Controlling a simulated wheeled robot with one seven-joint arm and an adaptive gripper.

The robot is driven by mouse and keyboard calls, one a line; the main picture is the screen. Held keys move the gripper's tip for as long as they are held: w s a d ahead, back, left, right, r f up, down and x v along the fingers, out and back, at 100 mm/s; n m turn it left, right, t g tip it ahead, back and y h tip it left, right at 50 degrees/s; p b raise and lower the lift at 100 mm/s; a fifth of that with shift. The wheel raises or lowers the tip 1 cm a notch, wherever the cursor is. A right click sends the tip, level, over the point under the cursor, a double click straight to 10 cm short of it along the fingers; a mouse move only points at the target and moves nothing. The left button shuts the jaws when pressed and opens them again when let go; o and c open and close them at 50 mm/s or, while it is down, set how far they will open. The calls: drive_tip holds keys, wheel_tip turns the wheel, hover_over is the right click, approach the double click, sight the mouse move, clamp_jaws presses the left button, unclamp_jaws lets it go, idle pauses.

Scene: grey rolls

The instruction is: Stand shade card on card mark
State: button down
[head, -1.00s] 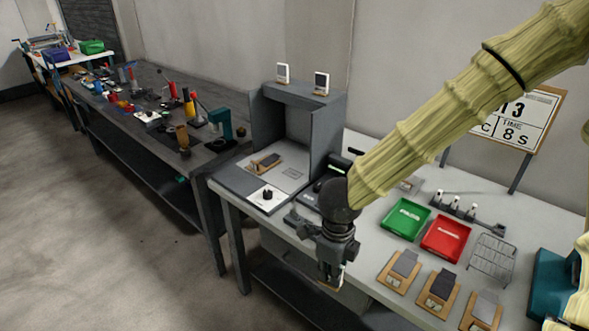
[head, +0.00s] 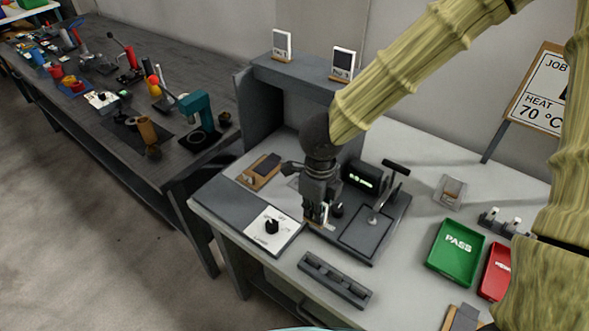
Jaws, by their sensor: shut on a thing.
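My gripper (head: 319,222) is shut on a small pale card with a tan base, taken as the shade card (head: 329,224). It is mostly hidden by the fingers. The gripper points down in front of the grey booth, just right of the white panel with a black knob. The card mark looks to be the faint outlined patch (head: 294,184) on the booth's pale floor, left of my gripper and partly covered by it. I cannot tell the height of the card above the surface.
In the booth lies a wooden board with a dark sample (head: 262,170). A black-knob panel (head: 270,232) is at the front. Two small white cards (head: 282,44) stand on the booth's top. A dark display box (head: 364,178), grey tray device (head: 371,235) and slotted bar (head: 335,279) are close by.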

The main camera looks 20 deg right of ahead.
drive_tip(key=w+p, duration=0.1)
drive_tip(key=w, duration=0.4)
drive_tip(key=w+p, duration=0.1)
drive_tip(key=w, duration=0.4)
drive_tip(key=w+d+f+p, duration=0.1)
drive_tip(key=w, duration=0.4)
drive_tip(key=shift+w+f+p, duration=0.1)
drive_tip(key=shift+w+p, duration=0.15)
drive_tip(key=shift+p, duration=0.1)
drive_tip(key=shift+d+f+p, duration=0.1)
drive_tip(key=shift+f+p, duration=0.35)
drive_tip(key=shift+f, duration=1.35)
drive_tip(key=shift+f, duration=0.2)
drive_tip(key=c, duration=1.6)
unclamp_jaws()
drive_tip(key=shift+o, duration=0.2)
drive_tip(key=shift+r, duration=0.15)
wheel_tip(320, 180, up, 12)
drive_tip(key=b, duration=0.1)
